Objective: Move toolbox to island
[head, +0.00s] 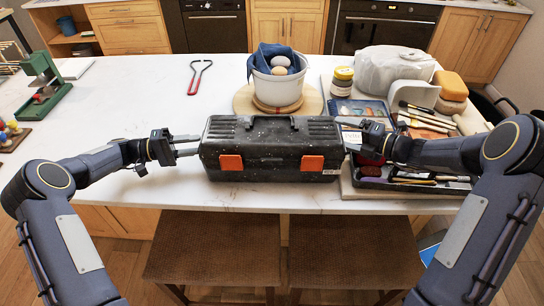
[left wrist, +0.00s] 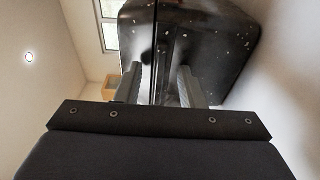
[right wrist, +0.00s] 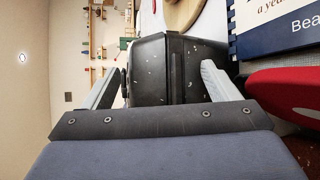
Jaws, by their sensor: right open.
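The black speckled toolbox (head: 272,148) with two orange latches stands on the white island top (head: 120,100), at its front edge. Its lid is shut. My left gripper (head: 190,147) is at the toolbox's left end, fingers apart. In the left wrist view its fingers (left wrist: 160,88) lie on either side of the toolbox's seam (left wrist: 165,50); I cannot tell whether they press on it. My right gripper (head: 357,138) is open at the right end. In the right wrist view its fingers (right wrist: 160,85) are spread wide around the toolbox's end (right wrist: 165,65), with a gap visible.
A round wooden board (head: 244,101) with a white bucket (head: 277,92) stands right behind the toolbox. Brushes, books, a jar (head: 343,78) and a tool tray (head: 375,180) crowd the right side. A green press (head: 42,88) stands far left. The left counter is largely clear. Stools stand in front.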

